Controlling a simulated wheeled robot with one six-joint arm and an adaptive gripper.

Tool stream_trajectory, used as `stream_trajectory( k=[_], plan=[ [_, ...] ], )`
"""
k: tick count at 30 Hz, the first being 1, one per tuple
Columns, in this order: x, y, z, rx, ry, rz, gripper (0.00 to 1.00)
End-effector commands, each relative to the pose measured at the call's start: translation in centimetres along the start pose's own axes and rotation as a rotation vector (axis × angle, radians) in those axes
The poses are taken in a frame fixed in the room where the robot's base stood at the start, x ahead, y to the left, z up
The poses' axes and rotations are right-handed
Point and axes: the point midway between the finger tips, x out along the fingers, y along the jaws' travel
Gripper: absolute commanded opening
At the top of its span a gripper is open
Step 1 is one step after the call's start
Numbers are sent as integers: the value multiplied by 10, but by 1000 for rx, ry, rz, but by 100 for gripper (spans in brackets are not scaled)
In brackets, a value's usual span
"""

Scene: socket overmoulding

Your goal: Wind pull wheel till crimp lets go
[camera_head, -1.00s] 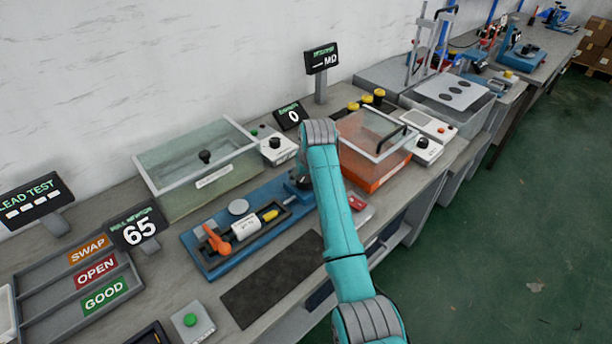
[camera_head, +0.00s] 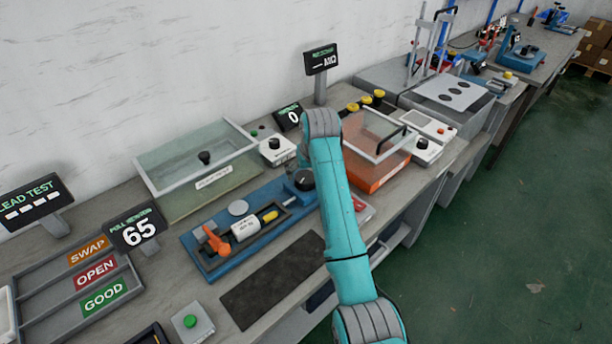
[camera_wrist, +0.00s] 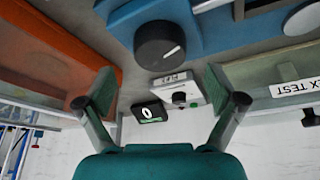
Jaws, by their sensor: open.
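The pull wheel is a dark round knob (camera_head: 303,180) with a white mark, at the right end of the blue pull tester (camera_head: 215,262). In the wrist view the wheel (camera_wrist: 160,45) sits ahead of my gripper (camera_wrist: 166,95), whose two fingers are spread wide with nothing between them. The wheel is apart from both fingers. On the tester lie a white labelled block (camera_head: 246,228), a yellow piece (camera_head: 270,216) and an orange clamp (camera_head: 215,240). In the head view my arm hides my gripper.
An orange bin (camera_head: 376,150) stands right of my arm. A glass-lidded box (camera_head: 200,168) is behind the tester. A small control box (camera_head: 277,148) and a display reading 0 (camera_head: 289,117) stand behind the wheel. A dark mat (camera_head: 272,280) lies in front.

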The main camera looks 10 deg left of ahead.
Motion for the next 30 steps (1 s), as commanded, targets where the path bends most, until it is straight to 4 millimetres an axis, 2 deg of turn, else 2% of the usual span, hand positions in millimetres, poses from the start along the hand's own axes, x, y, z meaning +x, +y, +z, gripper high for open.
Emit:
stream_trajectory(
  k=[6,12,18,30],
  plan=[
    [-44,0,-1,0,3,0,94],
    [-69,0,0,0,0,0,94],
    [-77,0,0,0,-1,0,94],
    [-76,0,0,1,-1,0,94]
  ],
)
